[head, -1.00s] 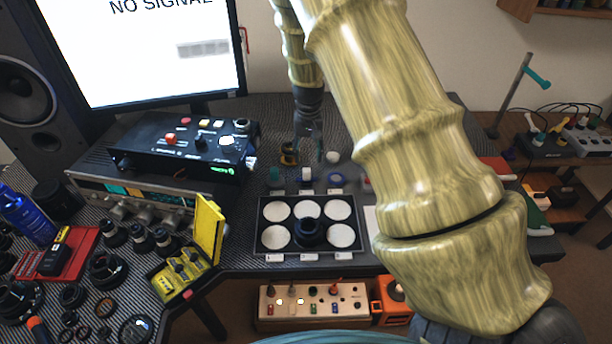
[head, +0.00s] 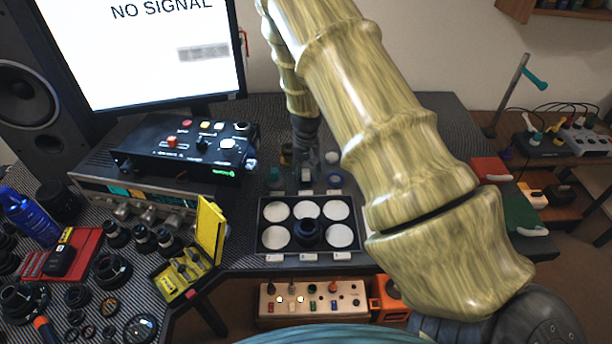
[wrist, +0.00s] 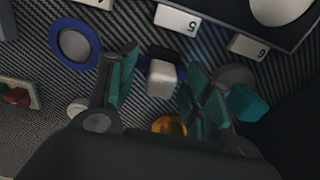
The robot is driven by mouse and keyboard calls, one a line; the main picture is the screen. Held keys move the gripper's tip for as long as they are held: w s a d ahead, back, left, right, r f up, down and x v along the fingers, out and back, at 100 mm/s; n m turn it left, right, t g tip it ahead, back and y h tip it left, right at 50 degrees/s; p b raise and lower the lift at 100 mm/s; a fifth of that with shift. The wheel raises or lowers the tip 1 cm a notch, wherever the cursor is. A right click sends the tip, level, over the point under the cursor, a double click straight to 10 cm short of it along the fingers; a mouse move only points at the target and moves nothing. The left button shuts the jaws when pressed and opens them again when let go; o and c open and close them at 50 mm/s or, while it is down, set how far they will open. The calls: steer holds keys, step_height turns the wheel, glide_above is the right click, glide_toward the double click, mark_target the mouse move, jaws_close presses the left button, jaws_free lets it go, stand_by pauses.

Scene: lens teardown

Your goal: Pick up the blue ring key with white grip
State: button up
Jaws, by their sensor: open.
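The blue ring key shows in the wrist view as a pale white block-like grip (wrist: 162,79) with dark blue around its base. It stands on the dark ribbed mat between my open fingers. My gripper (wrist: 160,70) has one green-padded finger on each side of the grip, with a visible gap on both sides. In the head view my gripper (head: 305,178) points down just behind the tray and largely covers the key. How far the fingertips are above the mat is hard to tell.
A blue ring with a grey centre (wrist: 76,44) lies beside the left finger. A teal piece (wrist: 246,103), an amber round piece (wrist: 170,126) and a small pale disc (wrist: 78,106) are close by. The tray (head: 262,235) with white round wells lies directly in front.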

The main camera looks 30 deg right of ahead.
mark_target(306, 171)
steer(key=c, duration=1.1)
steer(key=shift+r, duration=0.15)
step_height(306, 171, up, 10)
steer(key=shift+f+b, duration=0.1)
steer(key=shift+b, duration=1.05)
